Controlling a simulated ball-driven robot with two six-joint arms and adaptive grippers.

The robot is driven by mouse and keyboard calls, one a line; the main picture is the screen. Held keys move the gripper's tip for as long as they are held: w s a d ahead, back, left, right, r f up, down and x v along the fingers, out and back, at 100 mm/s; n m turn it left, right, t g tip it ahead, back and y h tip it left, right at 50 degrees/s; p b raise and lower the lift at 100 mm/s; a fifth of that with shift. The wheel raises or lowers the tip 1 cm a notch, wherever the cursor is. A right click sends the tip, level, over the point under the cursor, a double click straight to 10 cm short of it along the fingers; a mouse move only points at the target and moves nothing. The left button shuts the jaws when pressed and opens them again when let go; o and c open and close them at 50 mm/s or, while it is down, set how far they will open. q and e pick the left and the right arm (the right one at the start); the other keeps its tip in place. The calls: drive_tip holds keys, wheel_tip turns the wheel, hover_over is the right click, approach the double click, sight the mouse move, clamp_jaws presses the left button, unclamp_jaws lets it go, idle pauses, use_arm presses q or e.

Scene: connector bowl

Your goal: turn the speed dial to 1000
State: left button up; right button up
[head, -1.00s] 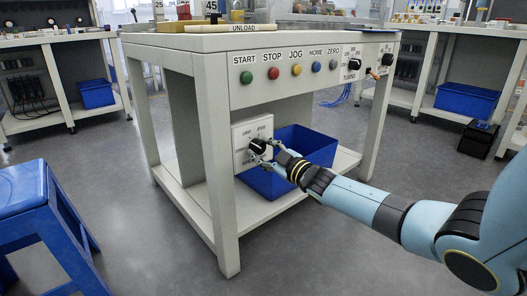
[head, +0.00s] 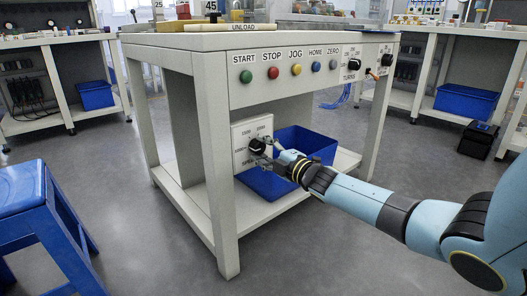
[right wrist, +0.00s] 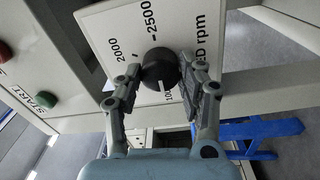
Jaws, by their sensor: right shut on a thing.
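The speed dial is a round black knob (head: 257,146) on a white panel (head: 240,133) at the table's front left leg. In the right wrist view the knob (right wrist: 160,68) has a white pointer mark that points down the picture, towards a number starting "100" that is partly hidden. The labels 2000, 2500 and "rpm" are readable on the panel (right wrist: 195,18). My right gripper (head: 268,151) is at the dial. In the right wrist view its two fingers (right wrist: 160,82) are closed in on either side of the knob. My left gripper is not in view.
A blue bin (head: 305,146) stands on the lower shelf right behind the panel, close to my right gripper. Above are coloured buttons (head: 297,69) and two more black knobs (head: 354,65). A blue stool (head: 25,200) stands at left. The floor in front is clear.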

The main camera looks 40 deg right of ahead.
drive_tip(key=shift+f, duration=0.1)
idle(0.5)
drive_tip(key=o, duration=1.1)
drive_tip(key=shift+o, duration=0.2)
drive_tip(key=s+d, duration=0.1)
drive_tip(key=s, duration=1.1)
drive_tip(key=shift+f, duration=0.1)
